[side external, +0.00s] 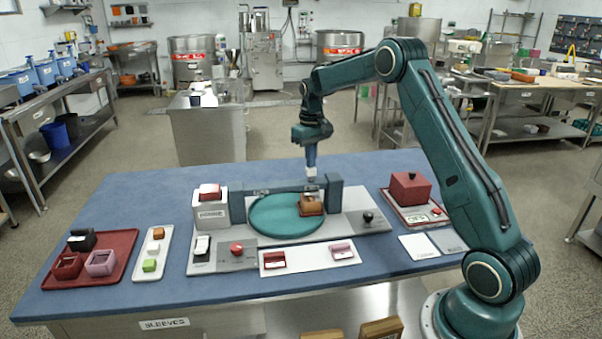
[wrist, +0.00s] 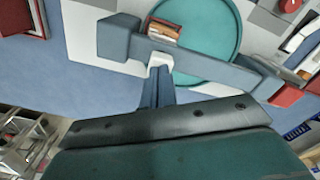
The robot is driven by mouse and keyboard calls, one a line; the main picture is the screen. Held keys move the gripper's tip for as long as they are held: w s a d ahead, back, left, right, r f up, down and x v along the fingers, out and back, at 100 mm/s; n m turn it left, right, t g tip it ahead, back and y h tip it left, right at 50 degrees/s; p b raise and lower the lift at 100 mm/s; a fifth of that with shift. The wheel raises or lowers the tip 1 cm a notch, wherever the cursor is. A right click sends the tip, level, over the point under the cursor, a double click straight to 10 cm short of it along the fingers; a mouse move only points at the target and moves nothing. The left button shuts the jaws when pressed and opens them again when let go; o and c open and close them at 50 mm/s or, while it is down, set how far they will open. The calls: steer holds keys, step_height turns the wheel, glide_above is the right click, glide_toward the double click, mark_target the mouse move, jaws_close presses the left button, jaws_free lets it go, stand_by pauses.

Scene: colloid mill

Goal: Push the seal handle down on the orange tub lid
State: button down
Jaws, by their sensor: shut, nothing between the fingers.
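The orange tub (side external: 311,205) sits at the right edge of the round teal plate (side external: 280,214), close to the blue-grey crossbar. My gripper (side external: 311,176) points down above and slightly behind the tub, beside the crossbar's right post. It is shut and empty; its pale fingertips also show in the wrist view (wrist: 160,60). I cannot tell whether they touch anything.
The crossbar (side external: 265,190) spans the plate between a left block and right post (side external: 334,193). A red box (side external: 410,188) stands on a tray at the right. A red tray (side external: 92,258) holds several boxes at the left. Blue tabletop is clear at the back left.

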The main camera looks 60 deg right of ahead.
steer(key=shift+r, duration=3.3)
steer(key=shift+r, duration=1.1)
stand_by(3.6)
